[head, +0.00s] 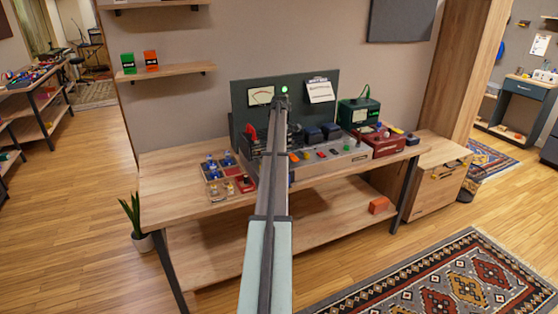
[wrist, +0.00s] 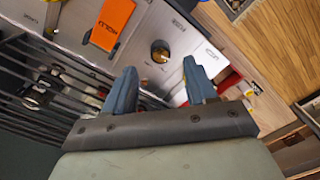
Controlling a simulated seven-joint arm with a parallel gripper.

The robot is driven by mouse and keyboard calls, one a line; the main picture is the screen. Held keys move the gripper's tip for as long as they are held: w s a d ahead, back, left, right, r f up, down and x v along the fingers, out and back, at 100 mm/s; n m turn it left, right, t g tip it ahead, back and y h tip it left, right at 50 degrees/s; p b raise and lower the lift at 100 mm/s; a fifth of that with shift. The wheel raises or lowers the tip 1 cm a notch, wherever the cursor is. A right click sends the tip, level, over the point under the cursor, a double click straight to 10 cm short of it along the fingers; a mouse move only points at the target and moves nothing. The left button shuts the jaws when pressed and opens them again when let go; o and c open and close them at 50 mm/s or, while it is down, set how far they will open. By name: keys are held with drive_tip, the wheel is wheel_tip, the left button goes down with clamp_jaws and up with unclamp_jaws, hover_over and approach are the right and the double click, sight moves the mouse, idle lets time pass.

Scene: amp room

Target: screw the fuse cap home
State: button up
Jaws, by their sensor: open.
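In the wrist view a round brass fitting with a dark middle (wrist: 160,52) sits on a silver panel (wrist: 178,22). It looks like the fuse cap or its holder; I cannot tell which, nor how far in any cap is. My gripper (wrist: 160,77) is open, its two blue fingers apart, with nothing between the tips. The fitting lies just beyond the gap between the fingertips, apart from them. In the head view my arm reaches over the grey amp chassis (head: 330,158) on the bench, and the fitting is hidden or too small to make out.
An orange tag (wrist: 112,22) lies on the panel left of the fitting. Dark bars (wrist: 50,80) run beside the left finger. A red thing (wrist: 230,82) is near the right finger. A parts tray (head: 217,178) and a red box (head: 385,145) flank the chassis. The bench's front left (head: 170,180) is clear.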

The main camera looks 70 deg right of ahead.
drive_tip(key=shift+f, duration=2.8)
clamp_jaws()
